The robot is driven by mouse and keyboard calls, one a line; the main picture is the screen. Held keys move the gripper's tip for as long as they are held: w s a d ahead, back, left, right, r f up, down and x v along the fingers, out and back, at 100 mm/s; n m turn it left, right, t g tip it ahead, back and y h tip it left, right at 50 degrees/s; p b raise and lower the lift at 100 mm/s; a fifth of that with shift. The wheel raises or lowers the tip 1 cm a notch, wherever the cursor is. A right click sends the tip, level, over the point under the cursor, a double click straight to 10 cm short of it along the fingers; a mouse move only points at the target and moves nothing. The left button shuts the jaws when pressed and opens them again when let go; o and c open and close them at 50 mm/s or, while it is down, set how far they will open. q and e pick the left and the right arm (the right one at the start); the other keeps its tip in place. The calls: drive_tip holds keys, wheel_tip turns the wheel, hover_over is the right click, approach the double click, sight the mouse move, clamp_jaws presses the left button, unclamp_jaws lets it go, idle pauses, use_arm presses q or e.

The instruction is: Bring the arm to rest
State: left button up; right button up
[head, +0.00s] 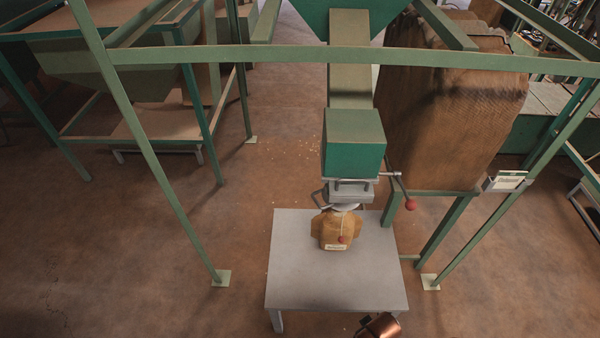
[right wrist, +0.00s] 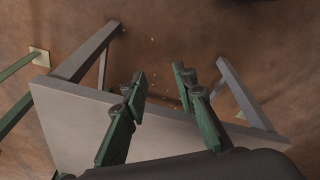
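My right gripper (right wrist: 158,78) is open and empty in the right wrist view. Its two green-grey fingers stand apart over the edge of the grey table (right wrist: 85,130), with brown floor between and beyond the tips. In the head view, a copper-coloured part of my right arm (head: 383,326) shows at the bottom edge, by the table's (head: 300,280) near right corner; the fingers cannot be made out there. A small brown sack (head: 325,229) with a white label stands on the table under the hopper spout. My left gripper is in neither view.
The green hopper outlet (head: 352,145) with its red-knobbed lever (head: 410,204) hangs above the sack. Green frame posts (head: 160,170) stand on both sides of the table. A large brown woven sack (head: 440,120) stands behind right. Floor at the left is clear.

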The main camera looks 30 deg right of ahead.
drive_tip(key=s+f+p, duration=0.3)
drive_tip(key=f, duration=1)
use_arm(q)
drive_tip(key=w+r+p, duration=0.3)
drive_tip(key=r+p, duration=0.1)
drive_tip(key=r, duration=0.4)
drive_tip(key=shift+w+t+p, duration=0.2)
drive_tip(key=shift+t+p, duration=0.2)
use_arm(e)
drive_tip(key=s+f, duration=0.6)
drive_tip(key=s, duration=0.4)
drive_tip(key=s+f+n+g, duration=0.1)
drive_tip(key=s+f, duration=0.6)
drive_tip(key=s, duration=0.3)
drive_tip(key=shift+s+a+y, duration=0.15)
drive_tip(key=shift+a+y, duration=0.15)
drive_tip(key=shift+a, duration=0.15)
